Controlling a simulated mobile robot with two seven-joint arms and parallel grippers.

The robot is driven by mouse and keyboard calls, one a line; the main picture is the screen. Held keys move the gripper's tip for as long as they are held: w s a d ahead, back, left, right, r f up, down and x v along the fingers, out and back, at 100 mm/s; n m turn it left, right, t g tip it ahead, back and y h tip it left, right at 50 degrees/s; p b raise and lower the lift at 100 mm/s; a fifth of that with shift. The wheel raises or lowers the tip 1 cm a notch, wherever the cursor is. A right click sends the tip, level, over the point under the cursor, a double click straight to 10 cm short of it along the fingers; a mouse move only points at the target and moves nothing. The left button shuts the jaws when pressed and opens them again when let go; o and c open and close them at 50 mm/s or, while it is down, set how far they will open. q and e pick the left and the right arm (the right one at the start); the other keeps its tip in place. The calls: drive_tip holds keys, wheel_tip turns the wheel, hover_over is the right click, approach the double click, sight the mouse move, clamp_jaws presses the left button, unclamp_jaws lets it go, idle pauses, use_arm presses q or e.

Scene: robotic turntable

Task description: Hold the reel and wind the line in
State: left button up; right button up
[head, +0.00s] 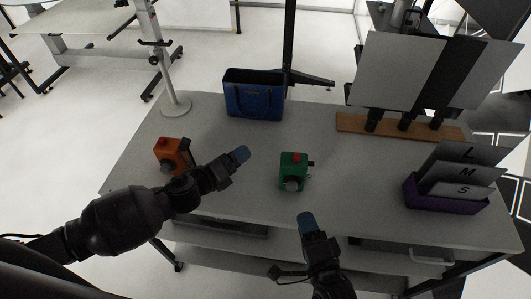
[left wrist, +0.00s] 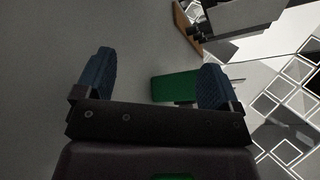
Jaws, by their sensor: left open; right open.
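A green box-shaped device (head: 294,166) with a red top, a grey round part on its front and a small dark stub on its right stands mid-table; I take it to be the reel. An orange device (head: 168,152) with a red top stands further left, partly behind my left arm. No line can be made out. My left gripper (head: 241,154) is open and empty, above the table left of the green device. In the left wrist view the green body (left wrist: 176,86) shows beyond the blue fingertips, nearer the right finger. My right gripper (head: 307,222) is open and empty, in front of the green device.
A blue bag (head: 254,100) stands at the table's back, beside a white pole base (head: 176,107). A wooden board (head: 350,124) with upright panels is at back right. A purple holder (head: 432,198) with lettered cards stands at right. The table between is clear.

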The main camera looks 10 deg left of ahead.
sight(293, 157)
use_arm(q)
drive_tip(key=d+m+g+h, duration=0.2)
drive_tip(key=m, duration=0.2)
drive_tip(key=d+m+g+h, duration=0.2)
drive_tip(key=m, duration=0.2)
drive_tip(key=w+d+m+g+h, duration=0.1)
drive_tip(key=d+m+g+h, duration=0.1)
drive_tip(key=d+m+h, duration=0.1)
drive_tip(key=shift+r+m, duration=0.3)
drive_tip(key=shift+m, duration=0.4)
drive_tip(key=shift+s+d+r+m+g+h, duration=0.1)
drive_tip(key=shift+d+r+m+g+h, duration=0.4)
drive_tip(key=shift+d+m+g, duration=0.85)
drive_tip(key=shift+w+d+r+m+g+h, duration=0.1)
drive_tip(key=shift+d+r+m+g+h, duration=0.45)
drive_tip(key=shift+d+m, duration=1.2)
drive_tip(key=shift+s+d+r+m+g+h, duration=0.15)
drive_tip(key=shift+d+m+g+h, duration=0.4)
drive_tip(key=shift+d+m+g, duration=1)
drive_tip(key=shift+a, duration=0.1)
